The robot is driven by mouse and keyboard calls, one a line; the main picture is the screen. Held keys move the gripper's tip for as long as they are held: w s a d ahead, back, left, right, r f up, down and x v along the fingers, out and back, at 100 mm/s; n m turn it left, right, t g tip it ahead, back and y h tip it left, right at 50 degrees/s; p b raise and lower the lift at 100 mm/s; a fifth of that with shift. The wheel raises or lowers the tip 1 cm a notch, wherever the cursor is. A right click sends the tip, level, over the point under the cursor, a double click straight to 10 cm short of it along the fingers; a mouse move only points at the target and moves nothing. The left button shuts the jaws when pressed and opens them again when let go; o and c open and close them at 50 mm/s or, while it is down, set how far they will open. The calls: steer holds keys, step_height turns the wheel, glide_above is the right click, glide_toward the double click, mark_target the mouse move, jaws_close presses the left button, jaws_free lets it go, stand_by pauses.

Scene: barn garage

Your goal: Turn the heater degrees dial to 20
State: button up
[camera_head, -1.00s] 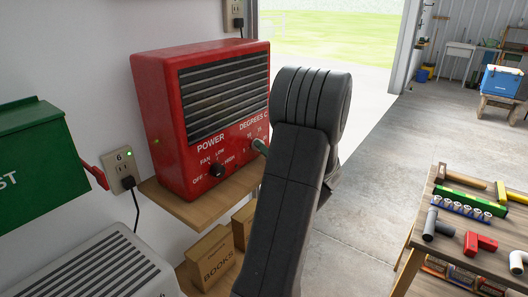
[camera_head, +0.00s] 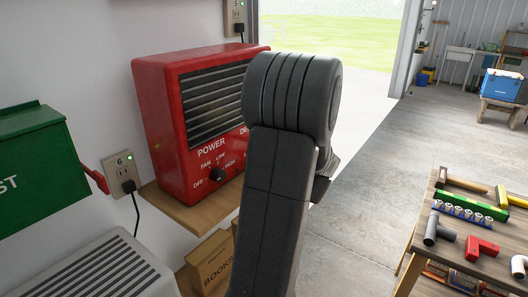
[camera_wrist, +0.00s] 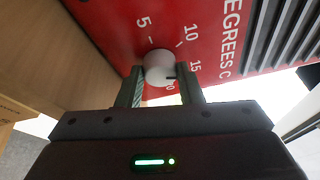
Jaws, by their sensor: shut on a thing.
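The red heater (camera_head: 165,110) stands on a wooden shelf against the wall. Its degrees dial is hidden behind my arm in the head view. In the wrist view the dial is a pale round knob (camera_wrist: 156,60) on the red face, ringed by the figures 5, 10 and 15 and a partly covered figure ending in 0. A dark mark shows on the knob's lower right, on the side of the 15 and the covered figure; its exact reading is unclear. My gripper (camera_wrist: 160,72) is shut on the dial, one finger on each side.
The heater's power knob (camera_head: 217,174) is left of my arm. A green box (camera_head: 40,165) and a plugged-in outlet (camera_head: 122,170) are on the wall. A workbench with tools (camera_head: 425,262) stands at the right. The concrete floor between is clear.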

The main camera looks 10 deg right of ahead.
steer(key=m+p, duration=0.1)
steer(key=m+g+p, duration=0.1)
steer(key=m+p, duration=0.1)
steer(key=shift+r, duration=0.4)
steer(key=m+g+p, duration=0.1)
steer(key=m+p, duration=0.2)
steer(key=shift+w+d+r+p, duration=0.1)
steer(key=shift+r+p, duration=0.05)
steer(key=shift+p, duration=0.2)
steer(key=m+g+p, duration=0.2)
steer(key=m+p, duration=0.1)
steer(key=p, duration=0.1)
steer(key=shift+y+p, duration=0.3)
steer(key=shift+w+d+m+g+p, duration=0.1)
steer(key=shift+m+g+p, duration=0.2)
steer(key=shift+m+p, duration=0.65)
steer(key=o, duration=0.7)
steer(key=shift+d, duration=0.1)
steer(key=b+v, duration=0.2)
steer(key=v, duration=1.1)
steer(key=shift+s+d, duration=0.2)
steer(key=shift+d, duration=0.15)
